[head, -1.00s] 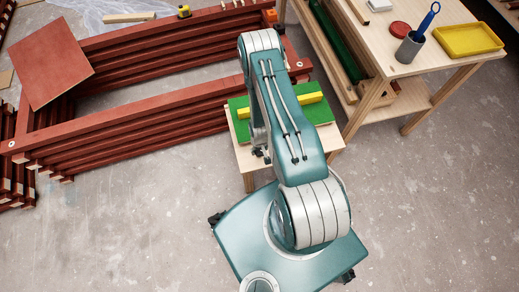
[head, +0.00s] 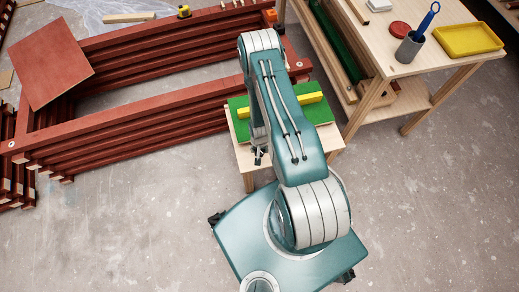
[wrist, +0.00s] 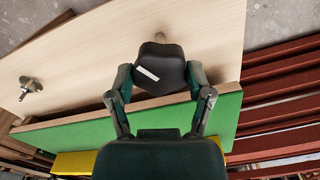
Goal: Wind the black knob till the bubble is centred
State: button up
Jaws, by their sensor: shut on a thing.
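The black knob (wrist: 160,66) is lobed and has a white mark on its face. It sits at the pale wooden panel beside the green surface in the wrist view. My gripper (wrist: 159,77) has a finger on each side of the knob and is shut on it. In the head view my gripper (head: 259,156) is small at the left edge of the little table, and the knob cannot be made out. A yellow bar (head: 310,98) lies across the green top (head: 322,111); its end also shows in the wrist view (wrist: 72,163). No bubble can be seen.
A metal wing-like fitting (wrist: 30,88) is on the wooden panel. Red battens (head: 130,122) are stacked left of the little table. A workbench (head: 400,66) with a yellow tray (head: 468,39) and a grey cup (head: 409,48) stands right. The front floor is clear.

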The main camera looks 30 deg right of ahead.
jog(key=shift+s, duration=0.1)
jog(key=o, duration=1.1)
jog(key=shift+o, duration=0.2)
jog(key=shift+r, duration=0.1)
notch_tip(320, 180, up, 12)
